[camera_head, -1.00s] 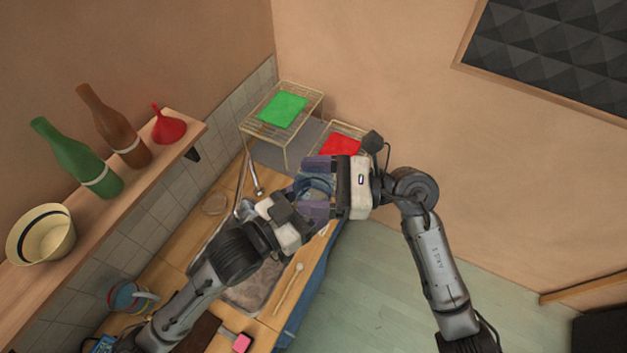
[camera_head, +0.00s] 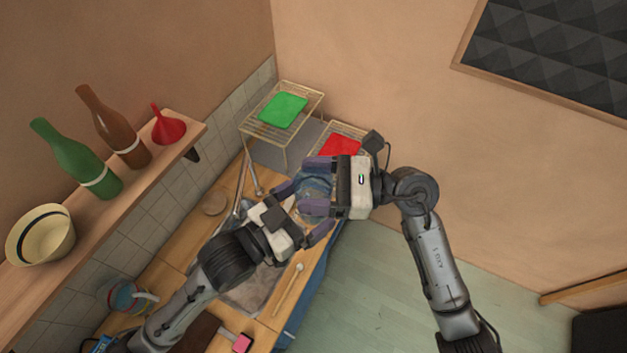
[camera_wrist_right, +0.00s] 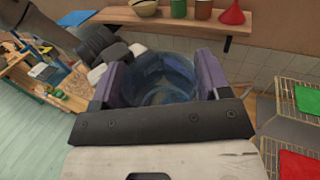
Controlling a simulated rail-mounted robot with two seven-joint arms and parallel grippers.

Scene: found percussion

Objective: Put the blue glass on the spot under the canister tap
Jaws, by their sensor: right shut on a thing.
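The blue glass (camera_head: 313,187) is see-through and held above the counter near the sink. My right gripper (camera_head: 318,185) is shut on it, with one purple finger on each side. In the right wrist view the glass (camera_wrist_right: 160,78) sits between both fingers. My left gripper (camera_head: 302,211) is beside the glass, its fingers spread apart and empty. I cannot make out a canister or its tap. A round pale disc (camera_head: 215,202) lies on the counter by the tiled wall; I cannot tell whether it is the spot.
Wire racks with a green mat (camera_head: 283,110) and a red mat (camera_head: 340,146) stand at the far end. A shelf (camera_head: 112,212) holds bottles, a red funnel (camera_head: 168,125) and a bowl (camera_head: 41,235). A wooden spoon (camera_head: 287,290) lies at the counter's front.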

